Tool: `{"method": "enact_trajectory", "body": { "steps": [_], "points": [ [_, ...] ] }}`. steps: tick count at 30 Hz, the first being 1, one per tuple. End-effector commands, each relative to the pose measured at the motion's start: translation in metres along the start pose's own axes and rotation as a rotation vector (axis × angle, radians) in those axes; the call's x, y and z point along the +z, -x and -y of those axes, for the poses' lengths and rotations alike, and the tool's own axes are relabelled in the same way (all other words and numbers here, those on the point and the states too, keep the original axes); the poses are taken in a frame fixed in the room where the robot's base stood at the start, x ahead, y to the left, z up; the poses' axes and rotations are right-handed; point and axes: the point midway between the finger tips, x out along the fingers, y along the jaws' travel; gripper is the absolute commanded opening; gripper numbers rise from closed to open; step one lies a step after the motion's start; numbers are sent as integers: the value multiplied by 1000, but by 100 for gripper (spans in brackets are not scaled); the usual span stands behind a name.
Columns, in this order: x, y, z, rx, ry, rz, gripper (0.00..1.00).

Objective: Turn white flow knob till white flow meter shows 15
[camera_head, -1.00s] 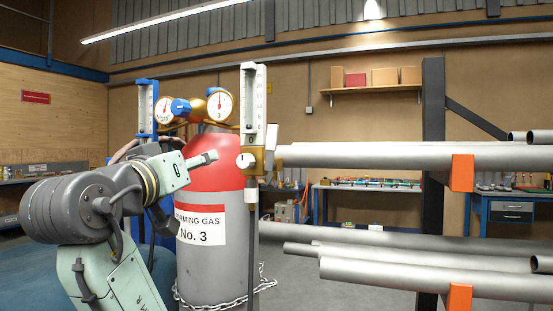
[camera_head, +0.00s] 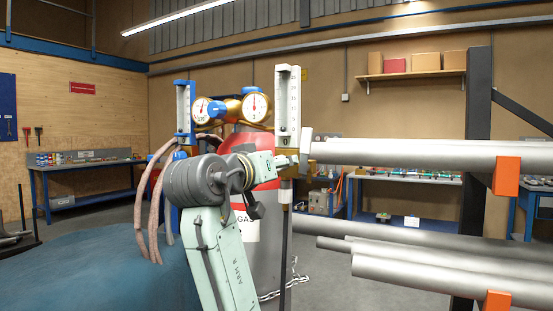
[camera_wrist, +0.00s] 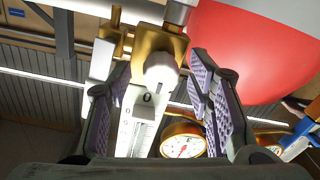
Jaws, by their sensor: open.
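The white flow meter (camera_head: 288,98) stands upright in front of the red-topped gas cylinder in the head view. In the wrist view its white scale (camera_wrist: 138,132) runs down from the brass block (camera_wrist: 160,42). A large dark 0 shows beside the knob, with smaller scale marks along the tube; the float's reading is too small to tell. The white flow knob (camera_wrist: 160,74) sits between the two fingers of my gripper (camera_wrist: 158,90). The fingers are open, with gaps visible on both sides of the knob. In the head view my gripper (camera_head: 288,160) hides the knob.
The gas cylinder (camera_wrist: 255,50) is close beside the right finger. Pressure gauges (camera_head: 255,105) and a blue flow meter (camera_head: 183,108) are left of the white meter. Grey pipes (camera_head: 400,154) on an orange-tipped rack extend to the right, close to my gripper.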

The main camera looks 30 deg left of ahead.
Motion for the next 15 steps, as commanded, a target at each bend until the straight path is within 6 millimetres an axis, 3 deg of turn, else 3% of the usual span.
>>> {"method": "enact_trajectory", "body": {
  "steps": [9, 15],
  "points": [
    [0, -3, 0, -1, 0, -1, 47],
    [0, -3, 0, -1, 0, -1, 34]
  ]
}}
